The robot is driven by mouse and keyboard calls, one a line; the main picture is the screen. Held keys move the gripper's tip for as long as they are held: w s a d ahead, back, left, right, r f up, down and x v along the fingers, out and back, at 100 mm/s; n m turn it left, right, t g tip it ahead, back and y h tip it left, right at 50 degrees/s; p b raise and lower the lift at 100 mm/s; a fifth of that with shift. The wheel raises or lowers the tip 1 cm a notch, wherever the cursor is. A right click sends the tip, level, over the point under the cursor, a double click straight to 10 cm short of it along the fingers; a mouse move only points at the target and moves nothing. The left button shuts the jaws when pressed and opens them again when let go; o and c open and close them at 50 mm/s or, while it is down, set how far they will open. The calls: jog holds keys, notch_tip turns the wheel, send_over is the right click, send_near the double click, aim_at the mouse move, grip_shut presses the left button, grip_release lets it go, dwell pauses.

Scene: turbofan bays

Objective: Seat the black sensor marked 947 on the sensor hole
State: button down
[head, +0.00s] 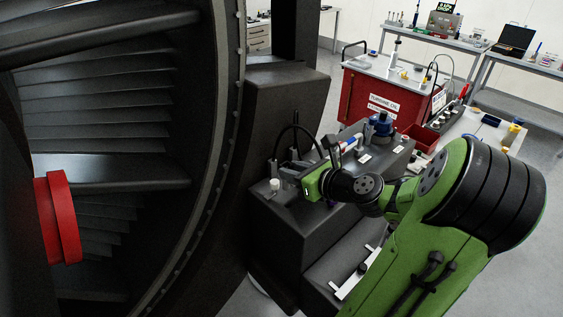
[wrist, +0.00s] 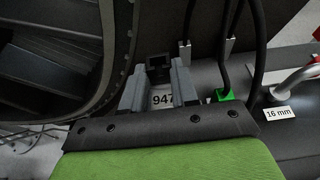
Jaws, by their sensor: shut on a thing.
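My gripper (wrist: 160,78) reaches forward over the dark stepped block, its two grey fingers on either side of a black sensor (wrist: 158,65). It is shut on the sensor. A white label reading 947 (wrist: 162,99) shows between the fingers, partly hidden by the gripper body. In the head view my gripper (head: 287,171) is low above the block's top, beside the large fan casing; the sensor is too small to make out there. The sensor hole cannot be made out in either view.
Black cables, one with a green end (wrist: 224,94), rise just right of the fingers. A 16 mm label (wrist: 279,114) lies further right. The fan casing (head: 215,150) curves close on the left. A red cart (head: 372,98) and a red bin (head: 420,138) stand behind.

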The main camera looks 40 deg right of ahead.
aim_at(288, 188)
jog(key=shift+s+r, duration=0.2)
jog(key=shift+s, duration=0.4)
jog(key=shift+w+p, duration=0.2)
jog(key=shift+p, duration=0.35)
notch_tip(288, 188, down, 5)
jog(key=b, duration=0.3)
jog(key=shift+f+b, duration=0.2)
jog(key=shift+b, duration=0.1)
jog(key=shift+f+p, duration=0.35)
jog(key=shift+f+b, duration=0.8)
jog(key=shift+f, duration=1.35)
dwell(0.8)
jog(key=shift+c, duration=1.9)
grip_release()
